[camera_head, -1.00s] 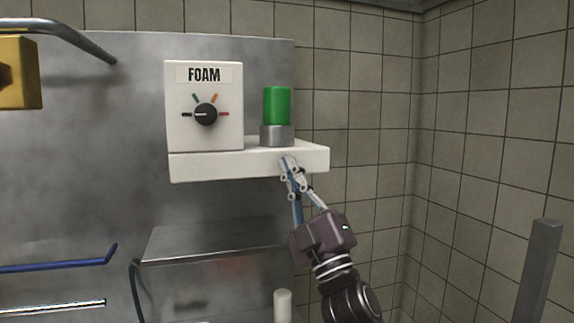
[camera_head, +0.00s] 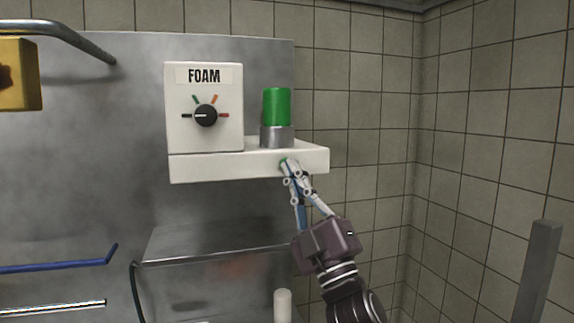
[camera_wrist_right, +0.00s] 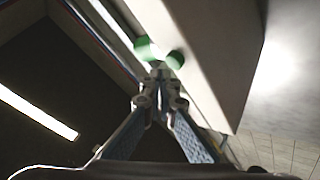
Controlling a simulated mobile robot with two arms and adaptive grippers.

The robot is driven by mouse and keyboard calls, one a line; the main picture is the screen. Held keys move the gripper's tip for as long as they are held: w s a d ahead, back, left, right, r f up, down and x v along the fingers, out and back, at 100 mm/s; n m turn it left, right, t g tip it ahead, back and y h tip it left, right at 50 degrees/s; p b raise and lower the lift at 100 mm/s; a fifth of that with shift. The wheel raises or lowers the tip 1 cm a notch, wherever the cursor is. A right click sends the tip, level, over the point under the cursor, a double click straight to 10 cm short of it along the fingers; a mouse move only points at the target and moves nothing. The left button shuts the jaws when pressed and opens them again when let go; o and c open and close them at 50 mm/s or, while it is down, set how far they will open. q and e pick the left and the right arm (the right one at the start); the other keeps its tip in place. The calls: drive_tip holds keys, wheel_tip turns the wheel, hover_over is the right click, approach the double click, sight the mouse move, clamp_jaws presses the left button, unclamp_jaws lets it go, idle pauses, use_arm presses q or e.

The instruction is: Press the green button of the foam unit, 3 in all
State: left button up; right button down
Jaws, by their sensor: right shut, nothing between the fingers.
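The white foam unit (camera_head: 190,168) is on the metal wall panel, with a dial box labelled FOAM and a green cylinder (camera_head: 276,107) in a grey collar on its ledge. A small green button (camera_head: 283,161) shows on the ledge's front face, partly hidden by my right fingertips. My right gripper (camera_head: 287,167) is shut and empty, pointing up at the button from below right; I cannot tell whether it touches. In the right wrist view two green patches (camera_wrist_right: 174,60) lie just beyond the fingertips (camera_wrist_right: 160,72). My left gripper is not in view.
A metal shelf (camera_head: 215,243) is below the unit, with a white cylinder (camera_head: 283,304) in front. A yellow box (camera_head: 20,75) and a blue bar (camera_head: 60,267) are at left. A grey post (camera_head: 538,272) stands at lower right. Space right of the unit is clear.

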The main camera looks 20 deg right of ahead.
drive_tip(key=s+p, duration=0.1)
drive_tip(key=s, duration=0.4)
drive_tip(key=shift+d, duration=0.1)
idle(2.0)
drive_tip(key=s+n+g+y+p, duration=0.1)
drive_tip(key=n+y+p, duration=0.1)
drive_tip(key=n, duration=0.7)
drive_tip(key=s+n+g+y+p, duration=0.1)
drive_tip(key=n+g+y+p, duration=0.1)
drive_tip(key=n, duration=0.7)
drive_tip(key=s+n+g+y+p, duration=0.1)
drive_tip(key=n+g+y+p, duration=0.1)
drive_tip(key=n, duration=0.7)
drive_tip(key=shift+s+d+r+n+y+p, duration=0.1)
drive_tip(key=shift+s+d+n+y+p, duration=0.25)
drive_tip(key=shift+y, duration=0.25)
